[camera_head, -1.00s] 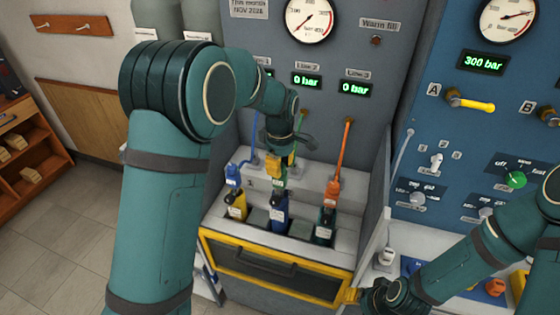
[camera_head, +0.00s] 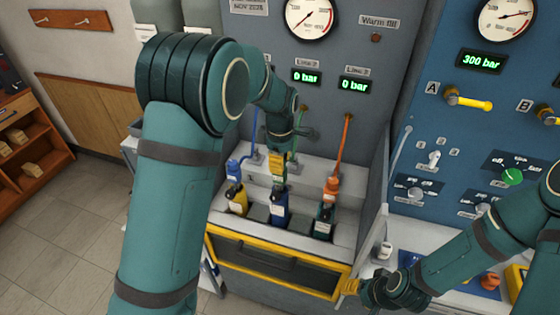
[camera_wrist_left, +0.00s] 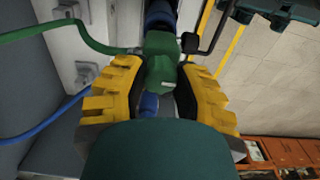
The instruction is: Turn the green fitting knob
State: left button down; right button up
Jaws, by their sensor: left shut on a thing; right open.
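The green fitting (camera_wrist_left: 161,58) is in the middle of the left wrist view, with a green hose leading off to the left. My left gripper (camera_wrist_left: 158,88) has its yellow fingers on both sides of the fitting and is shut on it. In the head view my left gripper (camera_head: 279,166) is above the blue bottle (camera_head: 279,208) in the middle slot and mostly hides the fitting. My right gripper (camera_head: 349,286) is low, by the right end of the yellow-framed drawer, open; its fingers are partly hidden.
A yellow bottle (camera_head: 236,200) with a blue fitting (camera_head: 236,168) stands on the left. A dark bottle (camera_head: 323,222) with an orange fitting (camera_head: 331,187) and hose stands on the right. The blue panel (camera_head: 440,125) carries a green knob (camera_head: 512,177) and yellow-handled valves.

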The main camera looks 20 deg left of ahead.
pick_arm(q)
jog(key=c, duration=0.6)
grip_release()
notch_tip(320, 180, up, 12)
dwell(0.3)
